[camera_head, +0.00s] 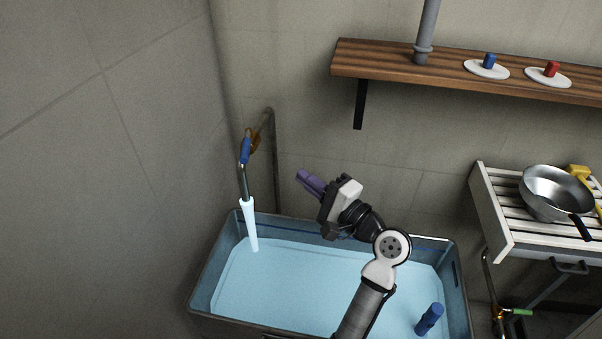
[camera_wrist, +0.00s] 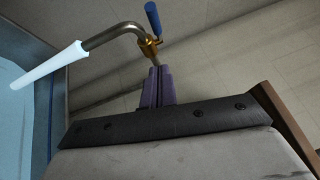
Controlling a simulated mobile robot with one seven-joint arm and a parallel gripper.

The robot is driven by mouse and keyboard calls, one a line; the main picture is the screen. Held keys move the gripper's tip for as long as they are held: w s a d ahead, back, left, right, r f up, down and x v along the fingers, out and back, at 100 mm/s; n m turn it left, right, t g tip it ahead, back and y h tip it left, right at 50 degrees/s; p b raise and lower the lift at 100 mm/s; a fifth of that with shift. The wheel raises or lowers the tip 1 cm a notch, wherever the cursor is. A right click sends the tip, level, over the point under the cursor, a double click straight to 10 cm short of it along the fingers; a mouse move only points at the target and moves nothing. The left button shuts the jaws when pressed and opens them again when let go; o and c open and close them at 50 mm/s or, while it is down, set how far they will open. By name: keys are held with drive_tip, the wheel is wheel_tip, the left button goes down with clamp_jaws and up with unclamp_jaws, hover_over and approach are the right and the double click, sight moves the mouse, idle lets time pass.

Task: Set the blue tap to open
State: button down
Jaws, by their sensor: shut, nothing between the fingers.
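The blue tap has a long blue handle (camera_head: 245,150) on a brass body (camera_head: 254,138), on a pipe at the tank's back left corner. In the wrist view the blue handle (camera_wrist: 153,18) stands up from the brass body (camera_wrist: 150,45). A pale tapered column (camera_head: 251,225), like running water, goes from the spout down to the tank's water; it also shows in the wrist view (camera_wrist: 48,67). My gripper (camera_head: 304,180) has purple fingers, shut and empty, right of the tap and apart from it. In the wrist view the fingertips (camera_wrist: 160,70) appear just below the brass body.
The blue tank (camera_head: 197,290) holds water and a dark blue cylinder (camera_head: 429,318). Above is a wooden shelf (camera_head: 390,62) with blue and red pieces on white discs. At right are a slatted rack (camera_head: 490,200) with a pan (camera_head: 553,193), and a green-handled tap (camera_head: 520,312) below.

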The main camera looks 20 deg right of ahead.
sight(245, 150)
drive_tip(key=w+a+r, duration=0.1)
drive_tip(key=w+a, duration=0.5)
drive_tip(key=w, duration=0.2)
drive_tip(key=shift+w+a+r, duration=0.25)
drive_tip(key=shift+a+r, duration=0.15)
drive_tip(key=shift+p, duration=0.3)
drive_tip(key=shift+w+a+r, duration=0.1)
drive_tip(key=shift+w+a, duration=0.1)
drive_tip(key=shift+a, duration=0.85)
drive_tip(key=shift+d, duration=0.1)
